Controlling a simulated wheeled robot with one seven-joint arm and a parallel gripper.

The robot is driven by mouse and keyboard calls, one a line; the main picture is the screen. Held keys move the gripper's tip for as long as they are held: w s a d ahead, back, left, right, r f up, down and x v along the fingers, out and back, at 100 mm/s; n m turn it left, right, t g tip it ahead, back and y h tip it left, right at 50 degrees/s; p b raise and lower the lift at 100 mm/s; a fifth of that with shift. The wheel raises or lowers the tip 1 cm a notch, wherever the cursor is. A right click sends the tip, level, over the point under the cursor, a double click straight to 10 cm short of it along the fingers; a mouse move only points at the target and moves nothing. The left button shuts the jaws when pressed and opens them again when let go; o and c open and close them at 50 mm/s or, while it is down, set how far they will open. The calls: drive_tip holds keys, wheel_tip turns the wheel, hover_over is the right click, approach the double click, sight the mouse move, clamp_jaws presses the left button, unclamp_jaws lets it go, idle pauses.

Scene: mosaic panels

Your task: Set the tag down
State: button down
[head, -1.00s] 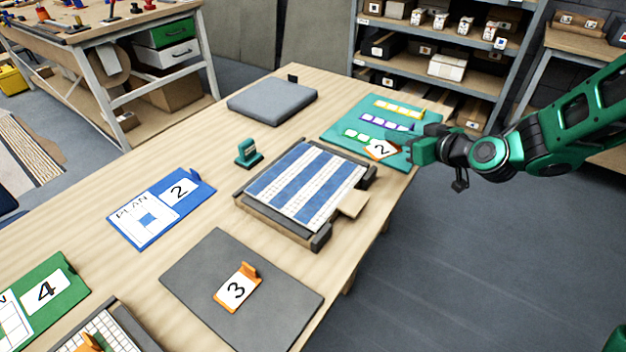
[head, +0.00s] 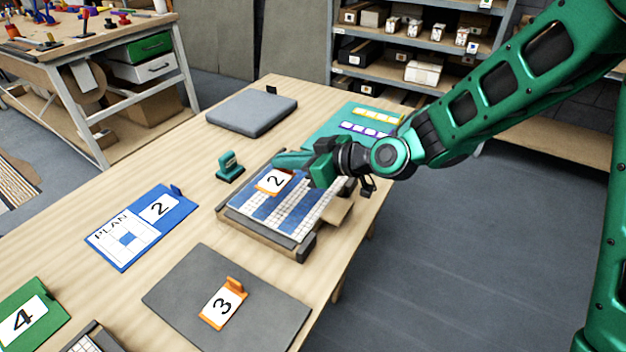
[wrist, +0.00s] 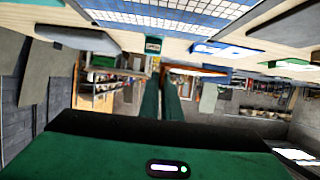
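My gripper (head: 283,161) is shut on the orange tag (head: 273,181) with a white face marked 2. The tag hangs over the far left part of the blue-and-white mosaic panel (head: 290,215). In the wrist view the two green fingers (wrist: 161,97) are close together, with the tag (wrist: 196,70) seen nearly edge-on at their tips. There the tag shows apart from the panel (wrist: 175,14). A blue plan board (head: 125,240), also marked 2, lies left of the panel. My fingers partly hide the tag's top.
A teal stamp-like block (head: 230,168) stands just left of the panel. A grey pad (head: 252,113) and a teal board (head: 350,122) with coloured tile strips lie beyond. A dark mat (head: 180,290) with an orange tag (head: 222,305) marked 3 lies nearer. Bare table separates them.

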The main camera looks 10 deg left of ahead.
drive_tip(key=w+d+f, duration=0.4)
drive_tip(key=d, duration=0.1)
drive_tip(key=shift+w+d+f, duration=0.1)
drive_tip(key=shift+w+f, duration=0.05)
drive_tip(key=shift+w, duration=0.25)
drive_tip(key=shift+f, duration=1.95)
drive_tip(key=shift+f, duration=0.15)
drive_tip(key=c, duration=2)
unclamp_jaws()
drive_tip(key=shift+r, duration=0.2)
drive_tip(key=v, duration=1)
drive_tip(key=shift+s+d, duration=0.1)
drive_tip(key=shift+d, duration=0.3)
drive_tip(key=shift+s+d+r, duration=0.25)
drive_tip(key=shift+d, duration=0.25)
